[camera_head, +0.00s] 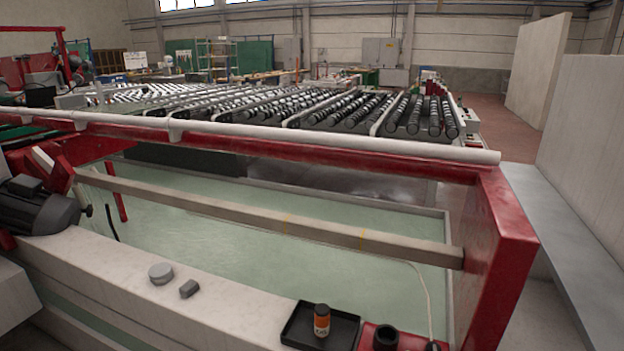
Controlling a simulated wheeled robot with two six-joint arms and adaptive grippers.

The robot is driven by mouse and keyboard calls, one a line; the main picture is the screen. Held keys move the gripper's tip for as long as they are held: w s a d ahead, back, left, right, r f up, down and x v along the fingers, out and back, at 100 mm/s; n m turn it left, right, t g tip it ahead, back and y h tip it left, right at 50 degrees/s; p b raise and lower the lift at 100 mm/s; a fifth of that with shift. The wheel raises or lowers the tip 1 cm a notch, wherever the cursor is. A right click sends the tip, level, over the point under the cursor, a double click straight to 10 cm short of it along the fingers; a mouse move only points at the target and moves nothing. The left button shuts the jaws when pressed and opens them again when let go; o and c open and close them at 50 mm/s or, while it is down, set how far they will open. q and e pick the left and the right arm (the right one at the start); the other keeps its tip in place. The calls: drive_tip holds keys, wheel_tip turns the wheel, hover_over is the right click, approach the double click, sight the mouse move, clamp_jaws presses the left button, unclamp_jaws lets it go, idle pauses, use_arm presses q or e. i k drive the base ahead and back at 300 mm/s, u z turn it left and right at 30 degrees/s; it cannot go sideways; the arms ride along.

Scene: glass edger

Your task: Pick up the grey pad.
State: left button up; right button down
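Two small grey things lie on the white ledge (232,318) in the lower left. One is a round, flat light-grey disc (161,274). The other is a smaller, darker grey block (189,289) just to its right and nearer to me. They are apart from each other. I cannot tell for certain which of them is the grey pad. Neither is covered by anything. Neither of my grippers shows in the head view.
A black tray (291,338) on the ledge holds an orange-labelled bottle (321,322). A black cup-like part (386,338) stands right of it. Behind the ledge run a long beam (330,232) and a red-and-white rail (330,143). A dark motor (42,208) is at left.

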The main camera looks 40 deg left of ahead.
sight(191, 286)
drive_tip(key=u, duration=1.25)
drive_tip(key=k, duration=0.2)
drive_tip(key=u, duration=2.25)
drive_tip(key=i, duration=1.65)
drive_tip(key=z, duration=2.9)
